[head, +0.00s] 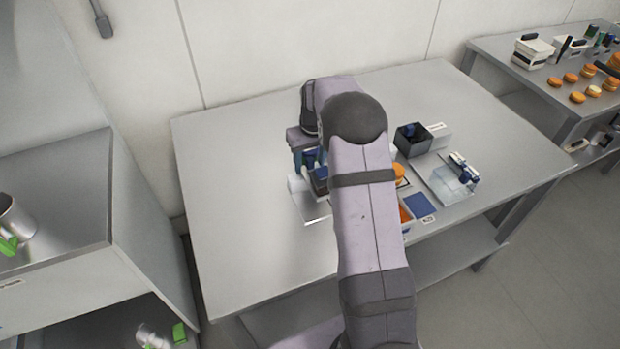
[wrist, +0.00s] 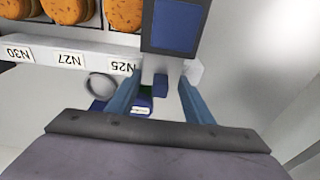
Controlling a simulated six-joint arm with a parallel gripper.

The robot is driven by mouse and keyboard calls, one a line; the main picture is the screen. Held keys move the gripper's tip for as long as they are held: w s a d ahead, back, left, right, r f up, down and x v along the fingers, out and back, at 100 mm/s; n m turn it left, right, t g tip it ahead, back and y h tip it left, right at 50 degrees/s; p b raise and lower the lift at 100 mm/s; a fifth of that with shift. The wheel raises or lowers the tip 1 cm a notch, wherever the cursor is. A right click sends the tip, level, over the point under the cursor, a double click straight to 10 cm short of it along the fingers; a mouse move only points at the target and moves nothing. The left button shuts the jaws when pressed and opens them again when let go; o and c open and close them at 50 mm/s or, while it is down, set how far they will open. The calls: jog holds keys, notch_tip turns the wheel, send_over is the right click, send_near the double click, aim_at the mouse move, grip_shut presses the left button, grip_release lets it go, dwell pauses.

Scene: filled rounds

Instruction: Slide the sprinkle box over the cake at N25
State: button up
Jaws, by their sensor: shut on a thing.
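My gripper (wrist: 160,82) reaches in from the bottom of the wrist view, its two blue fingers on either side of a small grey and blue grip piece. It is shut on the sprinkle box (wrist: 175,27), which shows a dark frame around a blue face. Orange round cakes (wrist: 124,13) stand at the upper left behind a white rail (wrist: 86,49) with upside-down labels N30, N27 and N25. The box is right of the cake nearest N25; whether they touch is unclear. In the head view my gripper (head: 311,160) is partly hidden by my arm.
In the head view, a dark open box (head: 412,139), a white box (head: 438,133) and a clear container (head: 452,181) stand right of my arm. A blue square (head: 419,205) lies nearer the front. The table's left side (head: 230,190) is clear. My arm hides the middle.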

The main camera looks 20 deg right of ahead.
jog(key=shift+d+p, duration=0.55)
jog(key=shift+d, duration=2.55)
jog(key=o, duration=1)
jog(key=shift+c, duration=0.2)
jog(key=shift+r, duration=0.1)
notch_tip(320, 180, up, 7)
jog(key=p, duration=0.5)
jog(key=shift+a, duration=0.1)
